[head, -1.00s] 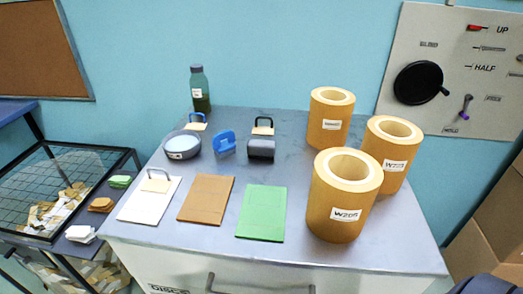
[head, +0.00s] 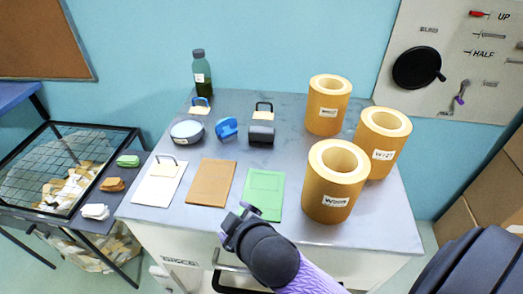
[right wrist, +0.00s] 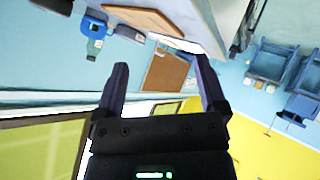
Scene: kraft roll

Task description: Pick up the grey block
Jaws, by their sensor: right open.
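The grey block (head: 261,135) is a small dark grey piece at the back middle of the grey table, in front of a cream tag with a black loop. My right gripper (head: 238,222) comes in from the lower right at the table's front edge, near the green sheet and well short of the block. In the right wrist view its fingers (right wrist: 162,85) are apart with nothing between them. I cannot make out the grey block for sure in that view. My left gripper is not seen.
A blue stamp-like piece (head: 227,127) stands just left of the block, with a round grey dish (head: 187,131) beyond it. White, brown (head: 211,183) and green (head: 264,191) sheets lie in front. Large cardboard rolls (head: 334,180) stand right. A green bottle (head: 201,72) stands at the back.

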